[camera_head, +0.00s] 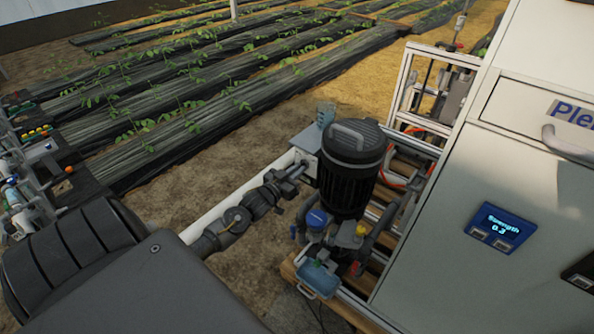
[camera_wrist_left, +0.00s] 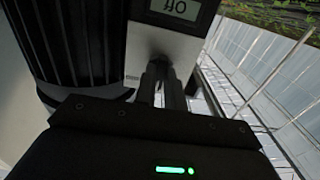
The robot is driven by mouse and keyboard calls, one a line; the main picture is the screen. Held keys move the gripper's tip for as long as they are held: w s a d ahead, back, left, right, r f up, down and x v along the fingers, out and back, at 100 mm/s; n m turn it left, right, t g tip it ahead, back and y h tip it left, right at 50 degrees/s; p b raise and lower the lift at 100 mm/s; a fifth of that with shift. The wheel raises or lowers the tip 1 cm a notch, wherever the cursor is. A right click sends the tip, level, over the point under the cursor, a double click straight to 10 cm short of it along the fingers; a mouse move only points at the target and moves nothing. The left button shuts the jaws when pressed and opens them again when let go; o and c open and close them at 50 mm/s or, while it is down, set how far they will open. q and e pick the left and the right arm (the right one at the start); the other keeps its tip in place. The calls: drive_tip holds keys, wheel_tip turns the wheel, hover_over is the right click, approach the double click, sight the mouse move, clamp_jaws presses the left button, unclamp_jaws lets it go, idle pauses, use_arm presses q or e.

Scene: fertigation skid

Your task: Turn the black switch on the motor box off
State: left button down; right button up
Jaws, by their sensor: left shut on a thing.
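The motor box (camera_head: 307,143) is a light grey box on the left side of the black ribbed motor (camera_head: 351,168) in the head view. In the left wrist view the box face (camera_wrist_left: 166,46) is close ahead, with a small screen (camera_wrist_left: 176,8) whose upside-down text seems to read "Off". My left gripper (camera_head: 298,168) reaches the box from the lower left. Its fingers, also in the left wrist view (camera_wrist_left: 160,72), are closed together at the box face, shut on the switch, which they hide almost wholly. My right gripper is not in view.
A large white cabinet (camera_head: 455,215) with a blue "Strength 0.3" display (camera_head: 501,228) stands at the right. A blue-capped pump part (camera_head: 317,218) and pipes sit below the motor. Open soil and plant rows (camera_head: 215,75) lie behind.

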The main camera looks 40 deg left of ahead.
use_arm(q)
drive_tip(key=c, duration=1.5)
unclamp_jaws()
drive_tip(key=s, duration=1.1)
drive_tip(key=shift+d, duration=0.1)
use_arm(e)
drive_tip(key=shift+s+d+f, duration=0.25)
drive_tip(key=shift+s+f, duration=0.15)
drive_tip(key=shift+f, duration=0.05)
use_arm(q)
drive_tip(key=shift+w, duration=0.1)
